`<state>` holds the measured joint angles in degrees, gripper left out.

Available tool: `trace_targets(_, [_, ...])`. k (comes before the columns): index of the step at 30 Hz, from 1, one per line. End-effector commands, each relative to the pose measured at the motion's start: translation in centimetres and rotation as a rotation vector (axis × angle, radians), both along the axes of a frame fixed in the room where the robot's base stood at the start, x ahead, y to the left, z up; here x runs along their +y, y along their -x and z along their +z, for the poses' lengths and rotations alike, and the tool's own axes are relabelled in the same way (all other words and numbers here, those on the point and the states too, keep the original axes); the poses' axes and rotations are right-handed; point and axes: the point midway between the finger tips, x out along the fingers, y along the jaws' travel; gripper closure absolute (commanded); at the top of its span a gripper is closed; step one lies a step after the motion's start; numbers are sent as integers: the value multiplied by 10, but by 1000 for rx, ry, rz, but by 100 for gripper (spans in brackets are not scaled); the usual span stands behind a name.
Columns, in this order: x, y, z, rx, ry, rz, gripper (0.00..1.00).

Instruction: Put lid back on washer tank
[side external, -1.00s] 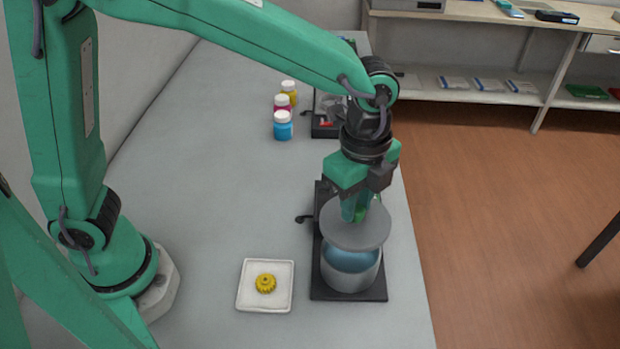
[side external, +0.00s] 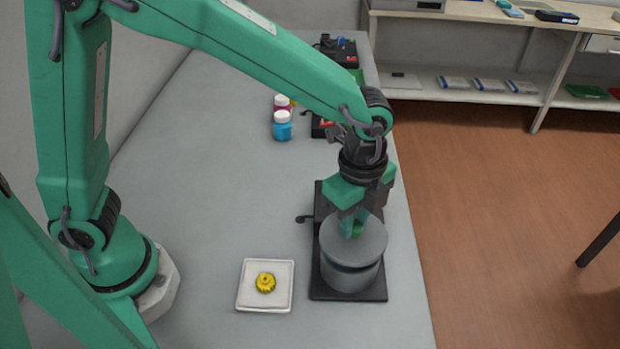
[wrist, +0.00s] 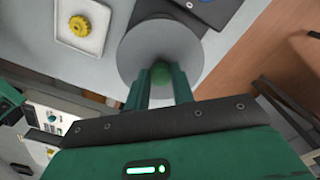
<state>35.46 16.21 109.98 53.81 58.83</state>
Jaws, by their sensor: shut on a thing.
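The round grey lid (side external: 362,246) sits level over the mouth of the washer tank (side external: 350,276), a grey cylinder on a black base (side external: 318,290). A thin dark band shows between lid and tank, and I cannot tell whether the lid is fully seated. My gripper (side external: 352,226) points down and is shut on the lid's green knob. In the wrist view the two fingers of my gripper (wrist: 160,85) are on either side of the green knob (wrist: 160,73), with the lid (wrist: 150,48) beyond them. The lid hides the tank's inside.
A white square tray (side external: 246,296) holding a yellow gear (side external: 265,283) is left of the tank. Bottles with white caps, one blue (side external: 282,130), stand farther back near dark equipment (side external: 336,48). The bench's right edge is close to the base. The bench middle is clear.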

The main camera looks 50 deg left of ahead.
Motion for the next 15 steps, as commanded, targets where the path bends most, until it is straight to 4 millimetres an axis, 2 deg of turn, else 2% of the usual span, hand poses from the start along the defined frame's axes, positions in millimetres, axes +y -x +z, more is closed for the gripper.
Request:
trace_targets(6, [0, 0, -14, 1, -1, 0, 100])
trace_targets(15, [0, 0, -23, 0, 0, 0, 100])
